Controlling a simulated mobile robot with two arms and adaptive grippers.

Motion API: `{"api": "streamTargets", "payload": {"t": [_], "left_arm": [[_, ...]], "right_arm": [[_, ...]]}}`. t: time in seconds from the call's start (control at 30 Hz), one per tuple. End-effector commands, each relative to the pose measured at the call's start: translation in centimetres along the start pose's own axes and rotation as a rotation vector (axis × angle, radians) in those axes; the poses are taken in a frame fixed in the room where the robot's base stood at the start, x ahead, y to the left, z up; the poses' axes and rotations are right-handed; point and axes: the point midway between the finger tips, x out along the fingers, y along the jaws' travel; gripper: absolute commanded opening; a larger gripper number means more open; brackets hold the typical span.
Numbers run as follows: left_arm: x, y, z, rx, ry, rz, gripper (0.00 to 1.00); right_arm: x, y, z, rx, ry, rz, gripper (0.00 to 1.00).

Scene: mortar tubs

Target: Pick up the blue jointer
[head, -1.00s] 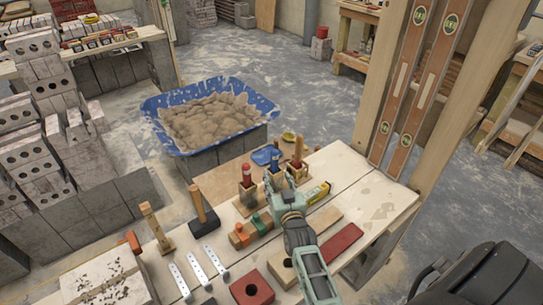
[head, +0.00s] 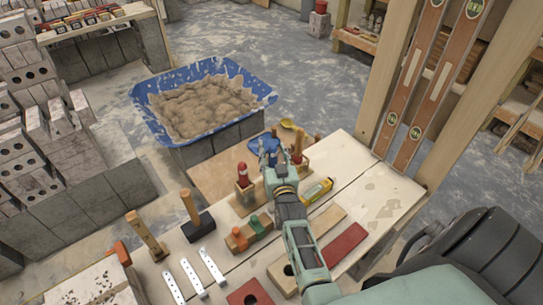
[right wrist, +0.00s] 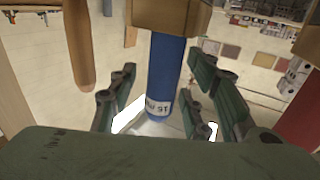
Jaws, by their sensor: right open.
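The blue jointer's handle (right wrist: 165,75) shows in the right wrist view, with a white label near one end and a wooden block (right wrist: 168,14) at the other. My right gripper (right wrist: 165,95) is open, with its green fingers on either side of the handle; I cannot tell whether they touch it. In the head view my right gripper (head: 271,164) is above the row of wooden holders on the bench and hides the blue jointer. A red-handled tool (head: 242,173) stands left of it, and a wooden-handled one (head: 298,150) right of it. My left gripper is not in view.
The pale bench (head: 370,195) also carries a hammer (head: 197,218), a yellow level (head: 318,189), a red bar (head: 344,245) and metal strips (head: 193,278). A blue mortar tub (head: 240,130) stands behind. Upright levels (head: 440,70) lean on a post at right.

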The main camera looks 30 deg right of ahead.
Motion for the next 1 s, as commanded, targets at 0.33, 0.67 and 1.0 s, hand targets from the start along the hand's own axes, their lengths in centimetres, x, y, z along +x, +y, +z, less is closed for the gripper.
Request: {"api": "streamTargets", "payload": {"t": [0.33,0.67,1.0], "left_arm": [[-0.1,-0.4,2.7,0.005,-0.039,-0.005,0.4],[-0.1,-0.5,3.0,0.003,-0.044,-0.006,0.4],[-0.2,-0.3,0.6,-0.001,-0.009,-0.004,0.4]], "right_arm": [[0.0,0.0,0.0,0.001,0.0,-0.001,0.23],[0.0,0.0,0.0,0.0,0.001,0.0,0.0],[0.0,0.0,-0.3,0.001,0.001,0.0,0.0]]}}
